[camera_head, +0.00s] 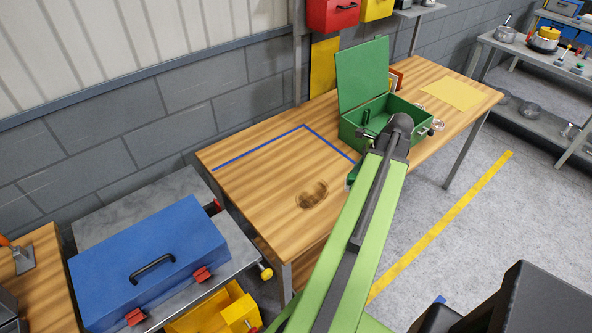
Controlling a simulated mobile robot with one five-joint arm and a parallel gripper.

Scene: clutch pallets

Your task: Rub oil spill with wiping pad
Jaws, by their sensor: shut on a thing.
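The oil spill (313,195) is a small brown, ring-like smear on the wooden workbench (262,200), near its front edge and left of my arm. My green arm reaches from the bottom of the view up across the bench to a dark joint in front of the open green box. My gripper is hidden behind my arm, so I cannot see its fingers or what they hold. A small green and dark part shows at the arm's left side, right of the spill; I cannot tell what it is. I cannot make out the wiping pad.
An open green box (354,130) with a raised lid stands on the bench. A yellow sheet (452,94) lies to its right. A blue line (262,145) marks the bench's left part, mostly clear. A blue case (150,262) sits lower left, above a yellow bin (222,312).

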